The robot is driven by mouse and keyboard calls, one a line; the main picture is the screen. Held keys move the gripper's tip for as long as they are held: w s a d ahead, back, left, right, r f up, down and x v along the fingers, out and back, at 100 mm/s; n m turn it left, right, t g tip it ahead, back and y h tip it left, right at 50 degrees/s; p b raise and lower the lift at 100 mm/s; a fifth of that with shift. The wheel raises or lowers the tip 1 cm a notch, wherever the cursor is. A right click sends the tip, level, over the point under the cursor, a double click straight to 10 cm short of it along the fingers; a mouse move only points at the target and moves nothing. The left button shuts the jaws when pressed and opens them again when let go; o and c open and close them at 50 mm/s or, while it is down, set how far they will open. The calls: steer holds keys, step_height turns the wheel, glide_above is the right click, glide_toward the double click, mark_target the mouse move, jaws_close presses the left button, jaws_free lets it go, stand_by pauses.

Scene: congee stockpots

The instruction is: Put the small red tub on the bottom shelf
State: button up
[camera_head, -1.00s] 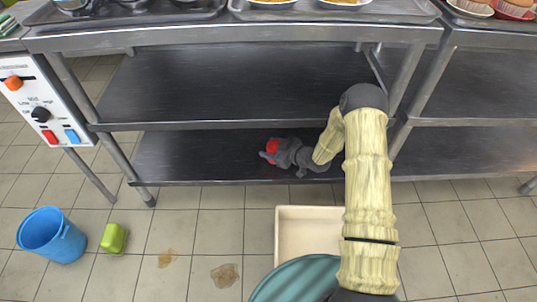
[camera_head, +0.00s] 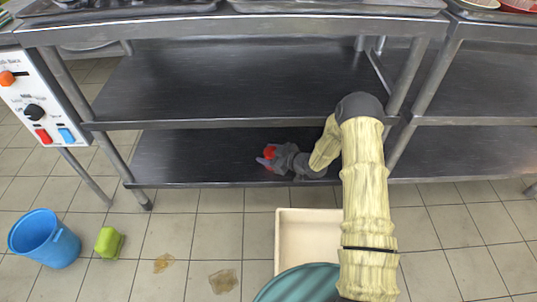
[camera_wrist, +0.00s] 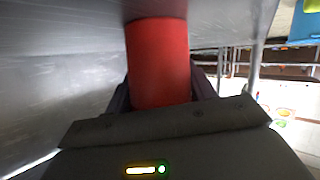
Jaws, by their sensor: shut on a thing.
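The small red tub (camera_head: 270,153) is at the bottom shelf (camera_head: 205,158) of the steel table, a little right of the shelf's middle. My gripper (camera_head: 267,159) is shut on it and reaches in low from the right, under the middle shelf. In the wrist view the red tub (camera_wrist: 158,62) fills the space between the fingers, and a grey shelf surface runs close beside it. In the head view the gripper partly hides the tub. I cannot tell whether the tub's base touches the shelf.
The bottom shelf is bare left of the tub. On the floor are a blue bucket (camera_head: 43,240), a green tub (camera_head: 109,242), a cream tray (camera_head: 307,240) and brown stains.

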steer(key=o, duration=1.1)
steer(key=shift+r, duration=0.25)
steer(key=p+v, duration=0.6)
steer(key=v, duration=0.6)
